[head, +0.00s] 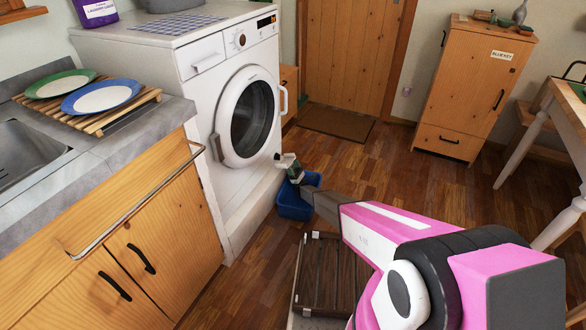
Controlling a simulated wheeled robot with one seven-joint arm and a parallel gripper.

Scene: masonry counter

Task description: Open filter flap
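The white washing machine (208,120) stands against the wall at upper left, its round door (250,115) shut. Its lower front panel (250,205) runs along the floor. I cannot make out a separate filter flap or its edges on that panel; the flap may be hidden or too small to tell. My arm reaches from the lower right toward the machine's lower right front. My gripper (286,163) is small in view, beside the lower front and above a blue bin. Its fingers are too small to tell whether they are open, shut or touching the machine.
The blue bin (294,210) stands on the floor by the machine, under my gripper. A dark slatted wooden piece (325,270) lies beneath my arm. The wooden counter (130,240) with a metal rail borders the left. Floor is clear toward the doormat (338,123).

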